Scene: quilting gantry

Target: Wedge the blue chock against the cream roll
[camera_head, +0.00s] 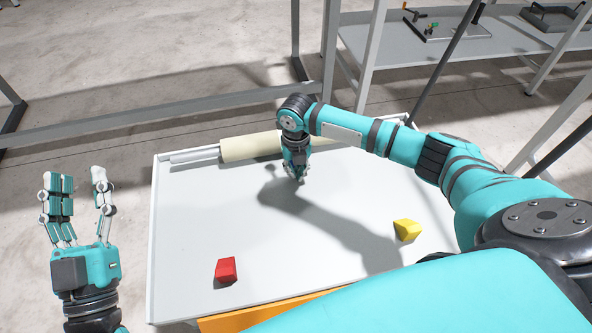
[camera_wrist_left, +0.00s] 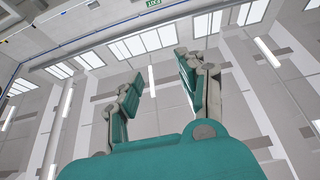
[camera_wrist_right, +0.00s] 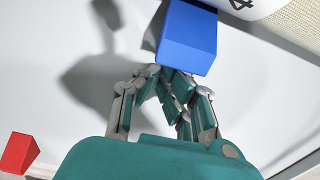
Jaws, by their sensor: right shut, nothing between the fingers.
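The cream roll (camera_head: 248,147) lies along the far edge of the white table, with a grey core sticking out at its left. Its cream surface also shows at the upper right of the right wrist view (camera_wrist_right: 301,24). The blue chock (camera_wrist_right: 187,40) sits at the top of the right wrist view, close to the roll; I cannot tell whether they touch. In the head view my right arm hides the chock. My right gripper (camera_head: 299,179) is shut and empty, its fingertips right beside the chock. My left gripper (camera_head: 80,178) is open and empty, left of the table.
A red block (camera_head: 226,270) lies at the table's front left and a yellow block (camera_head: 407,230) at its right. The white table (camera_head: 190,220) is bare between them. An orange strip (camera_head: 265,311) runs along the front edge. A grey shelf (camera_head: 470,44) stands behind.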

